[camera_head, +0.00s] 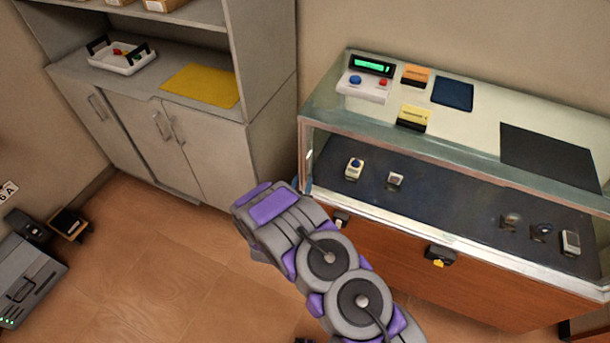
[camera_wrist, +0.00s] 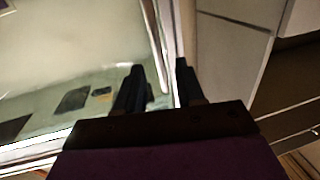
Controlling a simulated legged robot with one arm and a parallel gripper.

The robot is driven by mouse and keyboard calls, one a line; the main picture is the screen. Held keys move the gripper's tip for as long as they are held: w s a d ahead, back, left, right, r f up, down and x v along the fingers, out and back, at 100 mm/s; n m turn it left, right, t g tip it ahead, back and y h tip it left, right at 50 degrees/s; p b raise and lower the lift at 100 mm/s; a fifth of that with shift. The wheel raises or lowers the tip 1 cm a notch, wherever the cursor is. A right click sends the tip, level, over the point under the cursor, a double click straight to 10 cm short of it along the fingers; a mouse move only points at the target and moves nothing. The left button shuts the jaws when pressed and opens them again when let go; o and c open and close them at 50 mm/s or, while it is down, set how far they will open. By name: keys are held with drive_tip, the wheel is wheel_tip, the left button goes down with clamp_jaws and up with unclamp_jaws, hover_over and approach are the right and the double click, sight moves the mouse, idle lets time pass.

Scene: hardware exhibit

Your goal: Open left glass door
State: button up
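The glass display case (camera_head: 420,228) stands at the right in the head view, its glazed front above a wooden base. I cannot make out a separate left door. A pale upright edge (camera_head: 304,160) marks the case's left front corner. My arm's end is close to that corner, and the fingers are hidden in the head view. In the wrist view my gripper (camera_wrist: 160,88) has its two dark fingers apart. A white frame edge (camera_wrist: 160,35) runs down into the gap between them. I cannot tell whether the fingers touch it.
A grey cabinet (camera_head: 192,150) with shut doors stands left of the case. A yellow mat (camera_head: 200,86) and white tray (camera_head: 122,57) lie on its shelf. Black locks (camera_head: 440,256) sit on the case's wooden front. The wooden floor (camera_head: 150,265) is clear at the centre left.

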sight(306, 171)
drive_tip(key=shift+w+d+b, duration=0.15)
drive_tip(key=shift+w+b, duration=0.05)
drive_tip(key=shift+w, duration=0.9)
drive_tip(key=shift+w+d+b, duration=0.15)
drive_tip(key=shift+w+b, duration=0.05)
drive_tip(key=shift+w, duration=0.85)
clamp_jaws()
